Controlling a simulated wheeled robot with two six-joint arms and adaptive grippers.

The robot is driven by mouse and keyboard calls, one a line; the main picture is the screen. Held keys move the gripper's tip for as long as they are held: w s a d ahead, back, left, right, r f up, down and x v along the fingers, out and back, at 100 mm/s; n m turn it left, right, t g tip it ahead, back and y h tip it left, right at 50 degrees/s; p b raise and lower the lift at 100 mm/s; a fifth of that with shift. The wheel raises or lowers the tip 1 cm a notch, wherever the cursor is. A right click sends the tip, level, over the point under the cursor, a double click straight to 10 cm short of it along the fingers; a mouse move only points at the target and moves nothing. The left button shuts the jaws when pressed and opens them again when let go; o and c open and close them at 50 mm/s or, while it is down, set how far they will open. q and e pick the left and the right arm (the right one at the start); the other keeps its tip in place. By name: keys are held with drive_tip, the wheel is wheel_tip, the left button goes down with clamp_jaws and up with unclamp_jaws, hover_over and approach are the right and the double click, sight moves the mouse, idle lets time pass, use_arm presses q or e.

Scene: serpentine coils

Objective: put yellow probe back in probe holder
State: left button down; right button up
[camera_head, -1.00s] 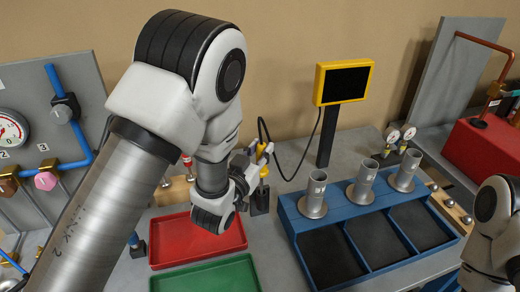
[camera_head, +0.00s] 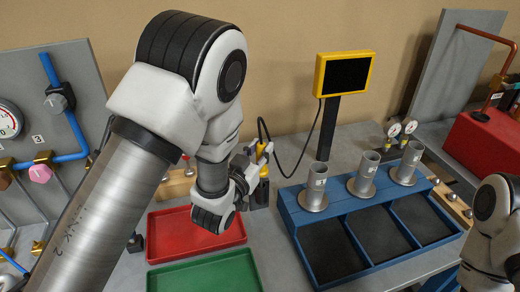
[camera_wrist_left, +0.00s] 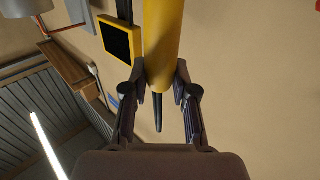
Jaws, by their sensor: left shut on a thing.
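The yellow probe (camera_head: 264,171) stands roughly upright in the head view, with a black cable at its top. My left gripper (camera_head: 262,153) is shut on its upper part. In the left wrist view, the left fingers (camera_wrist_left: 164,75) close on both sides of the yellow body (camera_wrist_left: 163,35), and a thin black part points toward the palm. The dark probe holder (camera_head: 259,196) stands on the bench directly under the probe. I cannot tell whether the lower end is inside it. Only my right arm shows at the right edge; its gripper is out of view.
A red tray (camera_head: 153,240) and a green tray (camera_head: 155,282) lie below the left arm. A blue rack (camera_head: 295,212) with metal cylinders stands to the right. A yellow-framed monitor (camera_head: 343,73) rises behind, with the cable hanging from it.

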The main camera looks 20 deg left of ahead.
use_arm(q)
drive_tip(key=shift+f+b, duration=1.95)
drive_tip(key=shift+f, duration=0.25)
drive_tip(key=c, duration=0.8)
unclamp_jaws()
drive_tip(key=shift+c, duration=0.2)
drive_tip(key=s+a, duration=0.1)
drive_tip(key=s, duration=0.6)
drive_tip(key=shift+s, duration=0.25)
